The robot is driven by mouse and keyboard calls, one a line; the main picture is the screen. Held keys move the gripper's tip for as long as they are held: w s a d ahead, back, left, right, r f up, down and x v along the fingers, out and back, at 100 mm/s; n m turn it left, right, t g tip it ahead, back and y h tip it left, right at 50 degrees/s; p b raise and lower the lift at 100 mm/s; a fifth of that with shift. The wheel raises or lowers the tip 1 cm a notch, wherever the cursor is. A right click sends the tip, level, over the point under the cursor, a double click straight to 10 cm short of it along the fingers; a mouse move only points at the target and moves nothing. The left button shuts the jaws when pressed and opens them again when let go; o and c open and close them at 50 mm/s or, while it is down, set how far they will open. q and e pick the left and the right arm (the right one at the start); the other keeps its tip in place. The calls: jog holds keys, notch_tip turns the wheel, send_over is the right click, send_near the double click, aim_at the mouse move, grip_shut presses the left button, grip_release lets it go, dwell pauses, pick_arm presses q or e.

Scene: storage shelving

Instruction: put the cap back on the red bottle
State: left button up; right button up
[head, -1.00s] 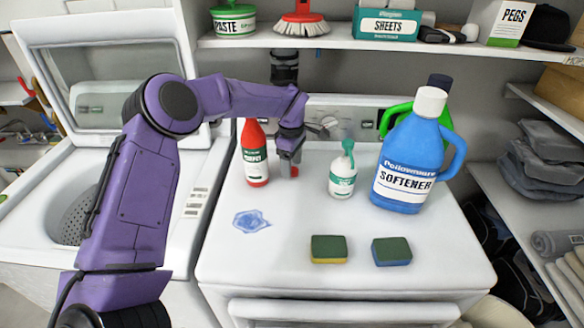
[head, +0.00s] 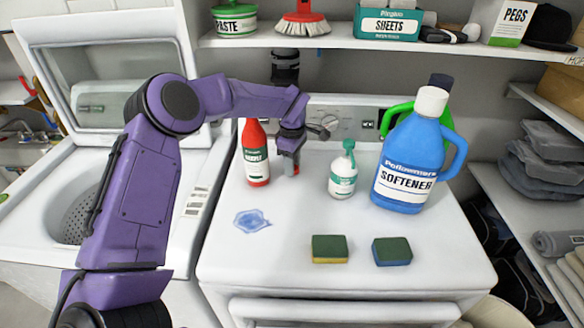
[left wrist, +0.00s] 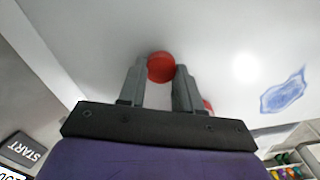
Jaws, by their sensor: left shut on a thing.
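My left gripper (head: 290,168) is just right of the bottle, pointing down. It is shut on the round red cap (left wrist: 161,67), which sits between the two fingertips in the left wrist view. In the head view the fingers mostly hide the cap. A small red part of the bottle (left wrist: 208,105) shows behind the right finger in the left wrist view. The cap is apart from the bottle; I cannot tell its exact height over the washer. My right gripper is not in view.
A small white bottle with a green pump (head: 343,175) and a blue softener jug (head: 409,160) stand to the right. Two sponges (head: 329,249) and a blue spill (head: 252,221) lie in front. A shelf (head: 345,40) hangs above the back.

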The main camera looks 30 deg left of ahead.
pick_arm(q)
notch_tip(320, 180, up, 8)
jog(key=shift+r+b, duration=0.15)
jog(key=shift+b, duration=0.65)
jog(key=shift+r, duration=0.5)
